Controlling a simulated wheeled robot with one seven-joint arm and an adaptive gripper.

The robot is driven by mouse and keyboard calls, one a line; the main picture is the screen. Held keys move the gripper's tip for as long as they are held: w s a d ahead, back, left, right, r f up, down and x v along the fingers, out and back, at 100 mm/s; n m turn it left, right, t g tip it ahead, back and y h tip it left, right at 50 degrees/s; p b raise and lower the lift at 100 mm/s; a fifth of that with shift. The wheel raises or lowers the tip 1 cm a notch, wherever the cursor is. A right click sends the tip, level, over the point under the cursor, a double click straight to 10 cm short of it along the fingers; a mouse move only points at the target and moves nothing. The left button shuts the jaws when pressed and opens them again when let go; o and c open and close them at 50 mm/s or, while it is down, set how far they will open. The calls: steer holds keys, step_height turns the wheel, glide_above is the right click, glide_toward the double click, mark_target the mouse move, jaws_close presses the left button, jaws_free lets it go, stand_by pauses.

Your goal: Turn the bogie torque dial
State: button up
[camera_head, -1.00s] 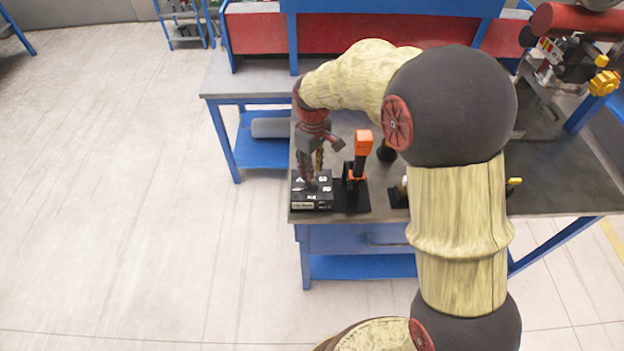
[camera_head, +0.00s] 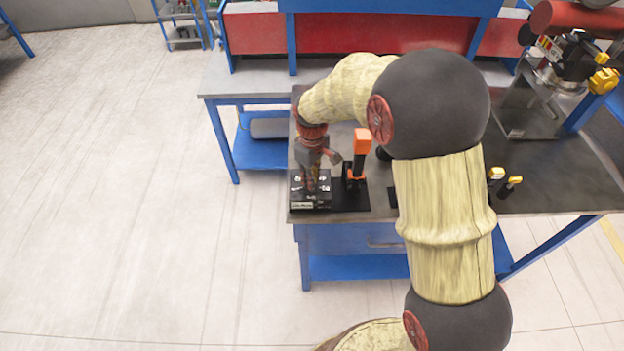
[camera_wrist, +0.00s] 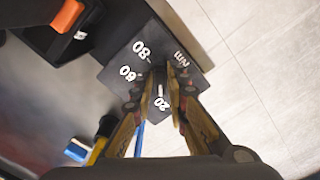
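The torque dial is on a black box (camera_wrist: 119,76) marked 80, 60, 20 and Nm in white in the wrist view. The box (camera_head: 311,203) sits at the front left corner of the dark worktop in the head view. My gripper (camera_wrist: 161,82) points down at the box, and its fingertips have closed in on both sides of the small dark dial (camera_wrist: 160,89), with a white line showing between them. The fingers hide most of the dial. In the head view my gripper (camera_head: 312,186) stands over the box, and the dial cannot be made out there.
An orange-and-black upright lever (camera_head: 361,150) stands just right of the box; its orange part (camera_wrist: 68,15) is at the upper left in the wrist view. Yellow-tipped handles (camera_head: 512,183) stand farther right. The floor (camera_head: 130,200) to the left is clear.

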jaws_close()
steer(key=shift+m, duration=0.3)
steer(key=m+p, duration=0.2)
steer(key=m, duration=0.1)
steer(key=shift+s+a+r+m, duration=0.1)
steer(key=shift+m, duration=0.3)
steer(key=m+p, duration=0.2)
steer(key=m, duration=0.3)
steer(key=shift+a, duration=0.15)
steer(key=shift+m, duration=0.3)
steer(key=shift+o, duration=2.2)
jaws_free()
